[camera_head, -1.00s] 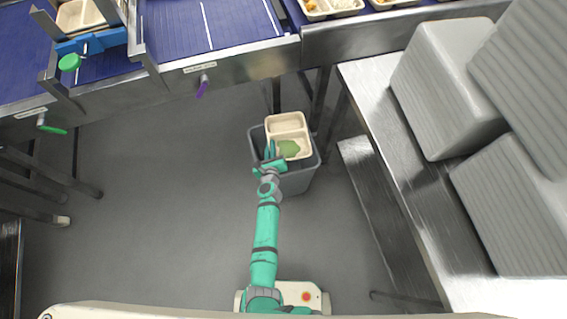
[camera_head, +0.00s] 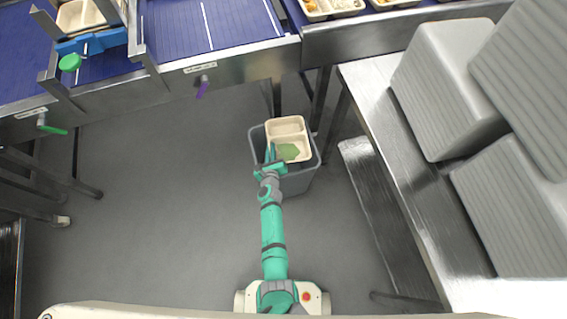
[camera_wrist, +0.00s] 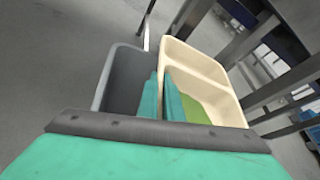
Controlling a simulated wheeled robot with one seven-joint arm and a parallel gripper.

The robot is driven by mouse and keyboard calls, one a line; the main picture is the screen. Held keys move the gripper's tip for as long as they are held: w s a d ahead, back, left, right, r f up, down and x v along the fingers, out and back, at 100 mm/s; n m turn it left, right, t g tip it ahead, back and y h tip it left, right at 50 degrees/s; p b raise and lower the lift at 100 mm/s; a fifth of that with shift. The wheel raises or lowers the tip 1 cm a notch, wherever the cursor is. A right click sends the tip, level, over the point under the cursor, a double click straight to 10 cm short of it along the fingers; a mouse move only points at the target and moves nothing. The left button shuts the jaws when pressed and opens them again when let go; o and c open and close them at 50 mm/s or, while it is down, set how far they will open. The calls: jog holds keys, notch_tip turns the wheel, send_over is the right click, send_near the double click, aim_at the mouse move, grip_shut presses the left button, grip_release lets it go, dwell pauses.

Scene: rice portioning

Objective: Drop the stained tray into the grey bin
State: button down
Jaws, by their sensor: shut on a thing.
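The stained tray (camera_head: 287,126) is cream, with compartments and a green stain in the near one. It is over the opening of the grey bin (camera_head: 310,174), toward its right side in the wrist view. My gripper (camera_head: 271,153) is shut on the tray's left wall. In the wrist view the tray (camera_wrist: 203,68) is tilted, and the teal fingers of my gripper (camera_wrist: 161,95) pinch its edge. The grey bin (camera_wrist: 121,75) shows open to the left of the tray. How far the tray sits above the bin's rim is hard to tell.
A steel table (camera_head: 365,88) with grey crates (camera_head: 440,85) stands to the right. The conveyor (camera_head: 225,70) runs behind the bin, with its legs close by. The floor (camera_head: 160,190) to the left is clear.

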jog(key=c, duration=1.8)
grip_release()
jog(key=shift+c, duration=0.2)
jog(key=shift+s+a+r, duration=0.3)
jog(key=shift+s+r, duration=0.05)
jog(key=shift+s, duration=0.05)
jog(key=shift+s+d+r, duration=0.1)
jog(key=shift+s+d, duration=0.05)
jog(key=shift+s, duration=0.4)
jog(key=shift+s+d+r, duration=0.1)
jog(key=shift+s, duration=0.4)
jog(key=v, duration=0.7)
jog(key=shift+s+r, duration=0.15)
jog(key=shift+s, duration=0.2)
jog(key=shift+d, duration=0.1)
